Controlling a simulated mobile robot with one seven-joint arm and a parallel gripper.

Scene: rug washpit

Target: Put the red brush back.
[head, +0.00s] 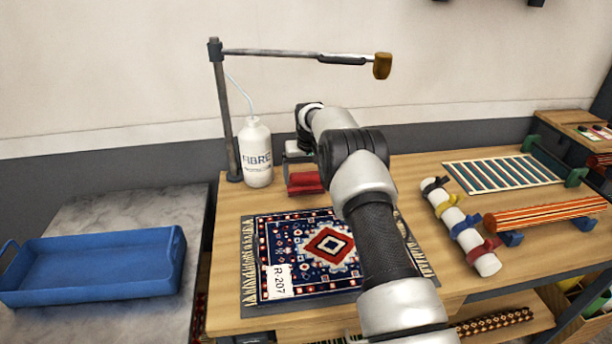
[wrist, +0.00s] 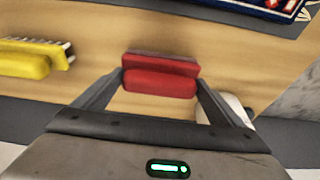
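The red brush (head: 305,183) is low over the wooden table, just right of the white bottle, in the head view. In the wrist view the red brush (wrist: 160,75) lies crosswise between the fingertips of my gripper (wrist: 160,78), which meet its two ends with no gap that I can see. My gripper (head: 302,172) points down at it in the head view, partly hidden by my arm. Whether the brush touches the table is unclear. A yellow brush (wrist: 25,62) with pale bristles lies on the table in the wrist view; my arm hides that spot in the head view.
The white FIBRE bottle (head: 257,155) and a lamp post (head: 224,110) stand close left of the brush. A patterned rug (head: 310,250) lies in front. A blue tray (head: 95,262) is at left.

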